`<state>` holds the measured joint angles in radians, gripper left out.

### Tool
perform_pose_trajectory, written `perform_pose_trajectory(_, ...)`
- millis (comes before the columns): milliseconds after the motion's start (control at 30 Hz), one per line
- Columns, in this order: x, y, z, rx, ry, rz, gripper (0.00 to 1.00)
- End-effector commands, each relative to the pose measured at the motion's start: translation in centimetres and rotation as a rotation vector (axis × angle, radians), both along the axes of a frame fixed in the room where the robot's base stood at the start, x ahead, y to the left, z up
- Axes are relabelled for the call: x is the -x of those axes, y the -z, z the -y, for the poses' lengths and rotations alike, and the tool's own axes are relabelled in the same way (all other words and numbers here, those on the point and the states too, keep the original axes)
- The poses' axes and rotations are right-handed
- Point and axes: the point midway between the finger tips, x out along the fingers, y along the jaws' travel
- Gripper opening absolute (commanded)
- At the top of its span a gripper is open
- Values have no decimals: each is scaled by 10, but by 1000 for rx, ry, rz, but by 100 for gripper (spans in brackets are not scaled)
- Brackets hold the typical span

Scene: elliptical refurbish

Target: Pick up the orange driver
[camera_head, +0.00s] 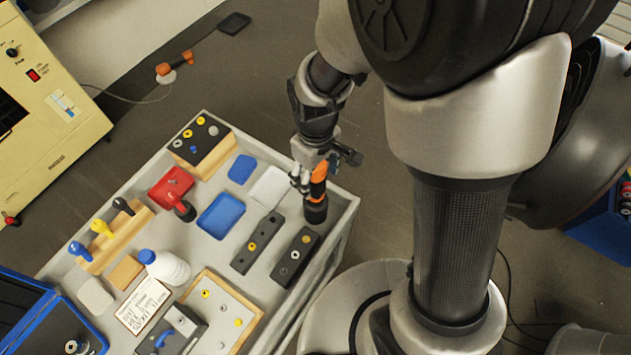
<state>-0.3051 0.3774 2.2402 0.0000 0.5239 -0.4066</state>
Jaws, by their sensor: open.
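The orange driver (319,181), orange with black parts, stands roughly upright at the far right corner of the grey workbench tray, its lower end at a dark round base (316,211). My gripper (313,176) points down at its upper part, with fingers close around or beside it. The jaws are open. The fingers partly hide the driver, and I cannot tell whether they touch it.
The tray (347,222) also holds two dark blocks with round inserts (258,243), a blue dish (221,215), a red block (168,187), a white bottle (170,268) and colored-handled tools in a wooden rack (128,238). Another orange-handled item (163,69) lies beyond the tray.

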Motion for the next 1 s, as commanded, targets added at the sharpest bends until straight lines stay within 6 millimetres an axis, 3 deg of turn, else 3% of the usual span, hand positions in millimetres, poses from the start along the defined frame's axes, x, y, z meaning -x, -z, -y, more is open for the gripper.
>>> perform_pose_trajectory(333,0,8,0,0,0,0,61)
perform_pose_trajectory(1000,0,7,0,0,0,0,16)
